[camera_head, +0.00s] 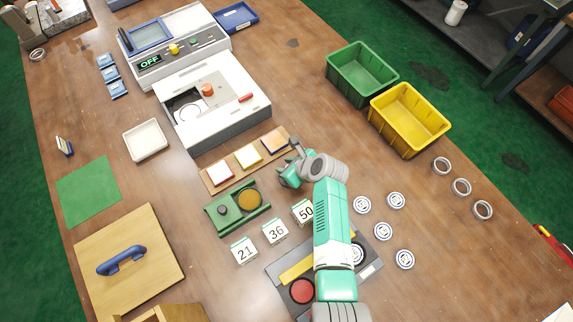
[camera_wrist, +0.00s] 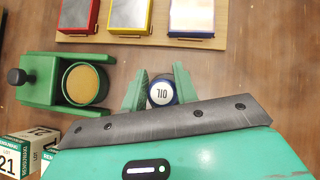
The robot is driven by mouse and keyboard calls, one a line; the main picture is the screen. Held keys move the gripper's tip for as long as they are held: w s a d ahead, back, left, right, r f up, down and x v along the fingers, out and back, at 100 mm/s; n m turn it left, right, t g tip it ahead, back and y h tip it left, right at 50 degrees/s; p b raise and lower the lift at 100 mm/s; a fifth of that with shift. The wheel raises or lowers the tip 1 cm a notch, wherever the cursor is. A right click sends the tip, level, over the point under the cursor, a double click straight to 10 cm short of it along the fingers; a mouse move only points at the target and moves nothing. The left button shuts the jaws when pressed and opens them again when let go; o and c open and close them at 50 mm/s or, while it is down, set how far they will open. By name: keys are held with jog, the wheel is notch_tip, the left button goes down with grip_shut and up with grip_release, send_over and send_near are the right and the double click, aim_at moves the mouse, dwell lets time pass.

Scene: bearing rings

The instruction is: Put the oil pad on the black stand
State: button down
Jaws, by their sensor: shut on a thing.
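The oil pad (camera_wrist: 161,93) is a small round piece with a dark blue rim and a white top marked OIL. In the wrist view it sits between the two green fingers of my gripper (camera_wrist: 160,88), which is shut on it. In the head view my gripper (camera_head: 290,168) is just right of the wooden pad tray, and the oil pad cannot be made out there. A dark base (camera_head: 368,272) with a yellow bar and a red disc lies partly under my arm; I cannot tell whether it is the black stand.
A green fixture (camera_head: 224,222) with an amber disc stands left of my gripper. Number blocks (camera_head: 275,232) are in front. The wooden tray (camera_head: 209,183) holds three coloured pads. Several labelled discs (camera_head: 396,200) lie right. Green (camera_head: 345,88) and yellow (camera_head: 390,125) bins stand behind.

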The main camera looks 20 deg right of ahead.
jog(key=c, duration=1.1)
grip_release()
jog(key=shift+f, duration=0.1)
jog(key=shift+r, duration=0.25)
jog(key=p+v, duration=0.4)
jog(key=v, duration=0.8)
jog(key=shift+f, duration=0.1)
